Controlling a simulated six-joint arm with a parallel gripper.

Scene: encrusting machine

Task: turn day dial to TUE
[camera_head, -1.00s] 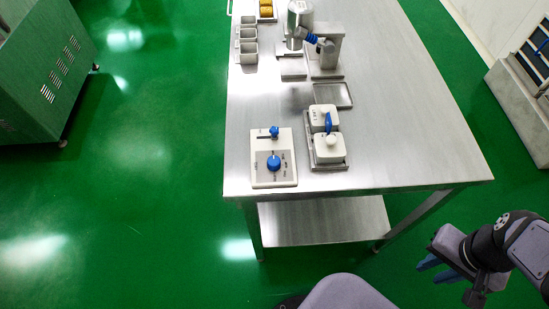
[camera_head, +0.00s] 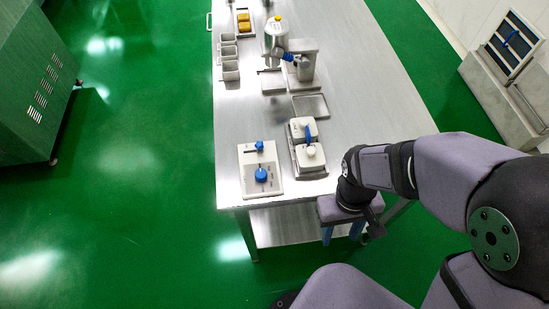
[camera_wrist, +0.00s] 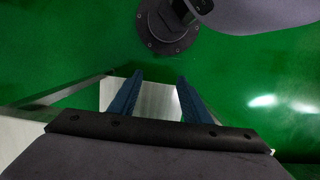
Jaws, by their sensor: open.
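The day dial is probably the blue round knob (camera_head: 261,175) on a white panel (camera_head: 248,188) at the table's near left corner; its lettering is too small to read. A smaller blue lever (camera_head: 259,146) sits above it on the same panel. My gripper (camera_head: 342,236) hangs off the table's near edge, right of the panel and apart from it. Its blue fingers are spread and empty. In the wrist view, the open fingers (camera_wrist: 154,82) point over the green floor and part of the table's lower shelf. The panel is not in the wrist view.
White boxes with a blue handle (camera_head: 309,134) stand right of the panel. An empty tray (camera_head: 310,107), a machine (camera_head: 277,42), grey cups (camera_head: 229,62) and a tray of yellow pieces (camera_head: 244,33) are farther back. The metal table (camera_head: 372,92) is bare on its right.

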